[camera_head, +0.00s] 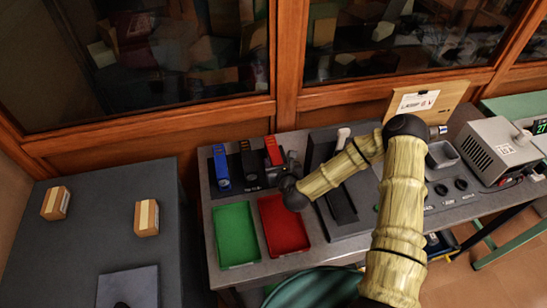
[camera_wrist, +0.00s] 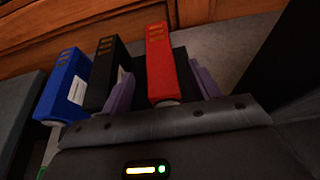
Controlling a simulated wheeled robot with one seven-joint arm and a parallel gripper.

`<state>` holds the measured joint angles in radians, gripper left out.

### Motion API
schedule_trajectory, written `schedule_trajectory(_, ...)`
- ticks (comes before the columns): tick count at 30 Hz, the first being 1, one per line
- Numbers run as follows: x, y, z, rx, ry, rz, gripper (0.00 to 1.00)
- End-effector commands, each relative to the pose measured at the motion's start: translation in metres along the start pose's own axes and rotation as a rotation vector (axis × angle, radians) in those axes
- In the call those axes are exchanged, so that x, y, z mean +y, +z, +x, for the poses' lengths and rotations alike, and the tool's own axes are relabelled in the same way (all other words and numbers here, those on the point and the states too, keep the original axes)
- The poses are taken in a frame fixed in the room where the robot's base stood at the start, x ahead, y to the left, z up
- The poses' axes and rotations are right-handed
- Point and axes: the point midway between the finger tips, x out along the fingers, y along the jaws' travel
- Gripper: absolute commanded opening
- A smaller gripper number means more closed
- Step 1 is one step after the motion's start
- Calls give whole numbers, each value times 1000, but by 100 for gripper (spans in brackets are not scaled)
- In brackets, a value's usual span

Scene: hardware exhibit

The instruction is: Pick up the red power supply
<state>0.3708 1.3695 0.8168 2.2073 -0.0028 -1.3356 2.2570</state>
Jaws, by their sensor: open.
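The red power supply (camera_head: 271,148) stands upright at the right end of a row of three at the back of the grey table. In the wrist view it (camera_wrist: 160,62) stands between the two purple fingers of my gripper (camera_wrist: 162,76), with a visible gap to the right finger. The jaws are open. The left finger is in front of the black power supply's right side. In the head view my gripper (camera_head: 287,168) is just right of and in front of the red unit, partly hidden by my wrist.
A black power supply (camera_wrist: 102,72) and a blue power supply (camera_wrist: 66,88) stand close to the left. A green tray (camera_head: 236,233) and a red tray (camera_head: 283,226) lie in front. A wooden cabinet frame (camera_head: 150,118) rises behind the table.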

Motion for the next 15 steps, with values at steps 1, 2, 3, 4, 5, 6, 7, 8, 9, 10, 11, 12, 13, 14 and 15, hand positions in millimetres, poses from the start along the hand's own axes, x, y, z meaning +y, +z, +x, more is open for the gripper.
schedule_trajectory(1, 0, 2, 3, -1, -1, 0, 62)
schedule_trajectory(2, 0, 2, 5, -1, -1, 0, 62)
schedule_trajectory(3, 0, 3, 10, -1, -1, -1, 62)
schedule_trajectory(4, 0, 3, 13, 0, -1, -1, 62)
schedule_trajectory(5, 0, 4, 17, 0, -2, -2, 62)
schedule_trajectory(6, 0, 5, 22, -1, -1, -2, 62)
schedule_trajectory(7, 0, 5, 26, -1, -1, -1, 62)
schedule_trajectory(8, 0, 5, 30, -1, -1, -1, 62)
schedule_trajectory(9, 0, 4, 35, -1, -2, -1, 62)
schedule_trajectory(10, 0, 4, 38, -1, -1, -2, 62)
schedule_trajectory(11, 0, 4, 41, -1, 0, -2, 62)
schedule_trajectory(12, 0, 3, 44, -1, 0, -1, 62)
schedule_trajectory(13, 0, 3, 46, -1, -1, -1, 62)
schedule_trajectory(14, 0, 3, 48, -1, 0, 0, 62)
schedule_trajectory(15, 0, 2, 49, 0, 0, 0, 62)
